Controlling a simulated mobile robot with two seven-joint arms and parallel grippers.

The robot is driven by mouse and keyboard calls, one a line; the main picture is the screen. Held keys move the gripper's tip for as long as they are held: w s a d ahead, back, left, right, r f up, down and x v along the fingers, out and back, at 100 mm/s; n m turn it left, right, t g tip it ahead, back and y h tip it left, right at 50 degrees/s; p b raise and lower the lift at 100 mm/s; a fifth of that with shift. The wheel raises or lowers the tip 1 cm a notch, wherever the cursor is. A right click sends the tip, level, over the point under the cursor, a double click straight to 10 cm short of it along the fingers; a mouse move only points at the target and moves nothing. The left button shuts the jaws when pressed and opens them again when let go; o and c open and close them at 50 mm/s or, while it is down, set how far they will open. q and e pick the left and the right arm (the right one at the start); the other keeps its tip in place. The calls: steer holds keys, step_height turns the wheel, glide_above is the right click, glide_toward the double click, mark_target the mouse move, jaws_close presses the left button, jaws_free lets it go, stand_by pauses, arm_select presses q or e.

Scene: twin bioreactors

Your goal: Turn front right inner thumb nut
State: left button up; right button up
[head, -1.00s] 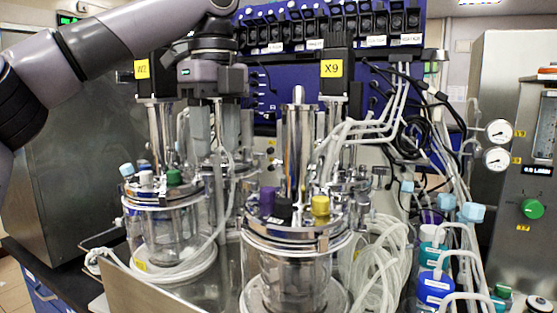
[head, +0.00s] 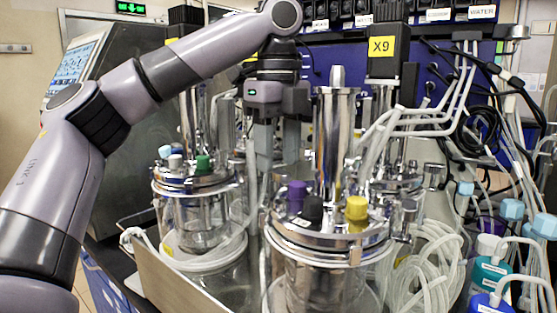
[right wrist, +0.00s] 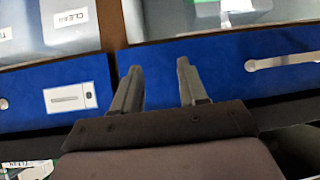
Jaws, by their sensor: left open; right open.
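The front right glass bioreactor (head: 325,275) stands upright in the head view, with a shiny metal lid carrying purple (head: 297,194), black (head: 313,208) and yellow (head: 356,208) caps. Small metal fittings ring the lid, but I cannot single out the inner thumb nut. My left gripper (head: 279,150) points down behind and left of this vessel's tall metal column (head: 335,140). Its fingers are apart with nothing seen between them, and their tips are partly hidden. My right gripper (right wrist: 159,70) shows only in the right wrist view, open and empty, over blue drawer fronts.
A second bioreactor (head: 198,215) stands to the left, with a green cap. Pale tubing loops (head: 425,270) and several capped bottles (head: 488,275) crowd the right. A tower labelled X9 (head: 383,60) rises behind.

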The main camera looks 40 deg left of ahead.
arm_select(q)
steer(key=shift+f, duration=0.85)
jaws_close()
